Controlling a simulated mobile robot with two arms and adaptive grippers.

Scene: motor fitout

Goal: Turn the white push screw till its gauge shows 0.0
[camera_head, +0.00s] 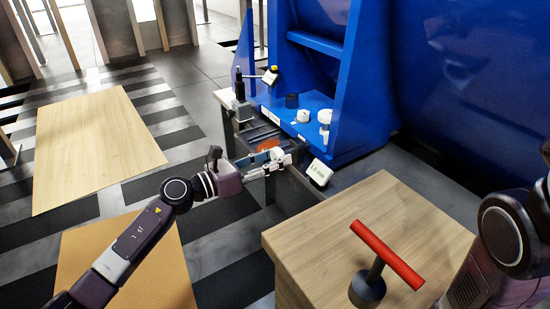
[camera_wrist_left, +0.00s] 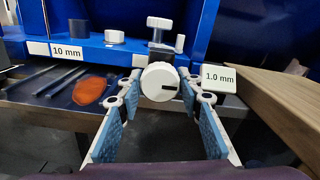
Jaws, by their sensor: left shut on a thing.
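The white push screw (camera_wrist_left: 160,82) is a round white knob facing me in the left wrist view, with a dark mark running roughly sideways on its face. My left gripper (camera_wrist_left: 160,88) is shut on it, one fingertip at each side. In the head view the left gripper (camera_head: 278,162) is at the front edge of the blue frame's bench, and the fingers mostly hide the knob. A white gauge plate (camera_wrist_left: 218,78) right of the knob reads 1.0 mm; it also shows in the head view (camera_head: 319,172). My right gripper is outside the head view; only part of its arm shows.
Another plate (camera_wrist_left: 66,50) reads 10 mm. An orange piece (camera_wrist_left: 89,91) and dark rods lie on the bench to the left. White knobs (camera_head: 303,116) stand on the blue frame (camera_head: 345,100). A red-handled T tool (camera_head: 387,255) stands on the wooden block (camera_head: 310,250) at right.

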